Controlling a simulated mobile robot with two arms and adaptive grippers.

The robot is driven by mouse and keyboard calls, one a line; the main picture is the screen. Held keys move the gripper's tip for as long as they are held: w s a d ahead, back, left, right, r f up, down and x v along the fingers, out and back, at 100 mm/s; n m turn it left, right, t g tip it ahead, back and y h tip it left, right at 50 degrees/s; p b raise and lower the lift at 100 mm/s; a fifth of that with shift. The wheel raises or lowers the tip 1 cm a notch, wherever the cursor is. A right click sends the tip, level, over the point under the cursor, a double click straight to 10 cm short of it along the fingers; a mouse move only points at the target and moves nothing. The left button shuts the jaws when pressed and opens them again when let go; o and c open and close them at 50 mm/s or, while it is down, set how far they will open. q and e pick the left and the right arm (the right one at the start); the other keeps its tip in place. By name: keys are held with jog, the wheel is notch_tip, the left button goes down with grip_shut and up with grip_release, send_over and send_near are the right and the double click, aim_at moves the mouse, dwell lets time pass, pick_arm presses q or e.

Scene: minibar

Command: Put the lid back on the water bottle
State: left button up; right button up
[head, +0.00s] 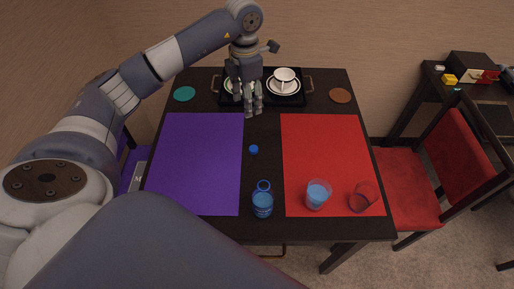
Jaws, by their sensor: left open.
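The small round blue lid (254,149) lies on the dark table between the purple and red mats. The water bottle (262,203) is blue and stands near the table's front edge, by the purple mat's right corner. A blue ring-shaped part (263,185) shows at its top. My left gripper (249,110) is open and points down at the far side of the table, in front of the black tray. It is empty and is beyond the lid, apart from it. My right gripper is not in view.
A purple mat (200,160) and a red mat (320,150) cover the sides. A glass with blue liquid (318,193) and a clear reddish glass (361,198) stand front right. A black tray (307,97) holds cups. Teal (184,94) and orange (340,96) coasters flank it.

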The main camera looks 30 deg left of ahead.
pick_arm(q)
notch_tip(320, 180, down, 11)
jog(key=w+b, duration=0.1)
jog(key=b, duration=0.7)
jog(key=shift+w+b, duration=0.2)
jog(key=shift+b, duration=0.2)
send_over(251, 148)
notch_tip(251, 148, down, 6)
jog(key=shift+w+r, duration=0.15)
jog(key=shift+r, duration=0.05)
